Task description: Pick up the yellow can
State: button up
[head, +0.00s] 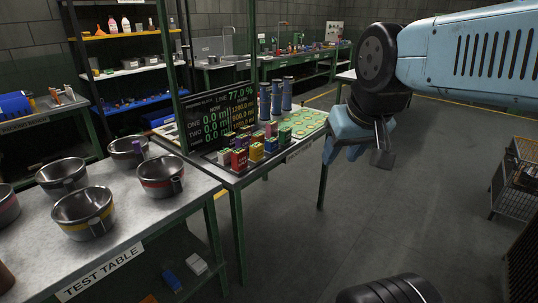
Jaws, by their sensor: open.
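The yellow can (256,152) stands in the front row of a tight group of small coloured cans on the middle table. A red can is on its left and a blue can on its right, both very close to it. My gripper (357,153) hangs in the air to the right of this table, over the aisle. Its jaws are open with nothing seen between them. It is well apart from the yellow can. The can's back and lower sides are partly hidden by its neighbours.
A dark display screen (218,116) stands upright behind and left of the cans. Tall blue cylinders (276,97) stand behind them. The test table (128,226) at front left carries several metal pots (84,211). A wire cage (512,178) is at right. The grey floor between is clear.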

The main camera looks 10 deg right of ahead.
aim_at(257, 150)
jog(key=u, duration=0.2)
jog(key=i, duration=0.85)
jog(key=z, duration=0.1)
